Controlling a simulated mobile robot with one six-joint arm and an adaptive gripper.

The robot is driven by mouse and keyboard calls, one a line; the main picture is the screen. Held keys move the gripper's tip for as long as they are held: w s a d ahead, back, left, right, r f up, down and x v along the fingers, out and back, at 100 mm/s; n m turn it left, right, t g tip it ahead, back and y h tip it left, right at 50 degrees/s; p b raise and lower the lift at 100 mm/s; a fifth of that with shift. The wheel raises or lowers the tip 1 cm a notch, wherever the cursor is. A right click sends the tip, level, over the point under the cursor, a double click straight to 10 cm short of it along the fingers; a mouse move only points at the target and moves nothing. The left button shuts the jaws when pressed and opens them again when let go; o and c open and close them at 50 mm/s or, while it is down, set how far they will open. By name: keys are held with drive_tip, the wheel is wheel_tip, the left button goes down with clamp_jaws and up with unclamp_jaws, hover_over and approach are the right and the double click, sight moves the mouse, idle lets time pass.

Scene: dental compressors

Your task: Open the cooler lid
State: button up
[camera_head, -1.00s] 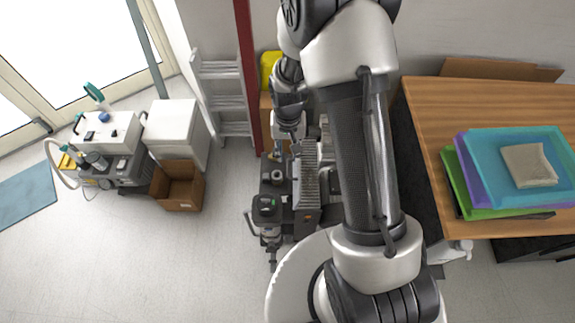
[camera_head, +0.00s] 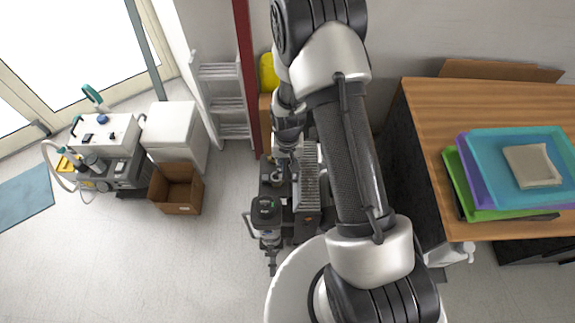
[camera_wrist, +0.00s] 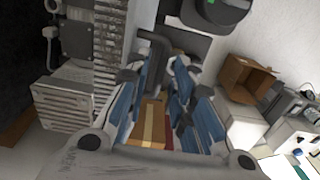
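A white box with a flat top, which looks like the cooler (camera_head: 172,128), stands on the floor at the left in the head view, and its top looks closed. In the wrist view, a white box at the right (camera_wrist: 245,130) is partly covered by my gripper. My gripper (camera_head: 284,168) hangs over the dark compressor unit in the middle of the head view, well to the right of the cooler. In the wrist view its blue-padded fingers (camera_wrist: 158,85) are apart, with nothing held between them.
An open cardboard box (camera_head: 177,188) stands in front of the cooler. White equipment with hoses (camera_head: 105,140) is to its left. A ladder (camera_head: 226,100) and red post (camera_head: 246,75) stand between cooler and compressor (camera_head: 305,195). A table with trays (camera_head: 425,100) is at right. The left foreground floor is clear.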

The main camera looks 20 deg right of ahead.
clamp_jaws()
idle(0.4)
drive_tip(key=shift+w+a+f+b, duration=0.25)
drive_tip(key=shift+a+b, duration=0.1)
drive_tip(key=shift+a, duration=0.2)
drive_tip(key=shift+w+a+f+b, duration=0.15)
drive_tip(key=shift+a+f+b, duration=0.15)
drive_tip(key=shift+a, duration=0.25)
drive_tip(key=shift+c, duration=1.8)
unclamp_jaws()
drive_tip(key=shift+a+r, duration=0.1)
drive_tip(key=o, duration=0.6)
drive_tip(key=a+r+p, duration=0.2)
drive_tip(key=r+p, duration=0.4)
drive_tip(key=r, duration=0.3)
drive_tip(key=w+a+r+p, duration=0.1)
drive_tip(key=a+r+p, duration=0.2)
drive_tip(key=r+p, duration=0.3)
drive_tip(key=shift+w+r, duration=0.3)
drive_tip(key=shift+r, duration=1.9)
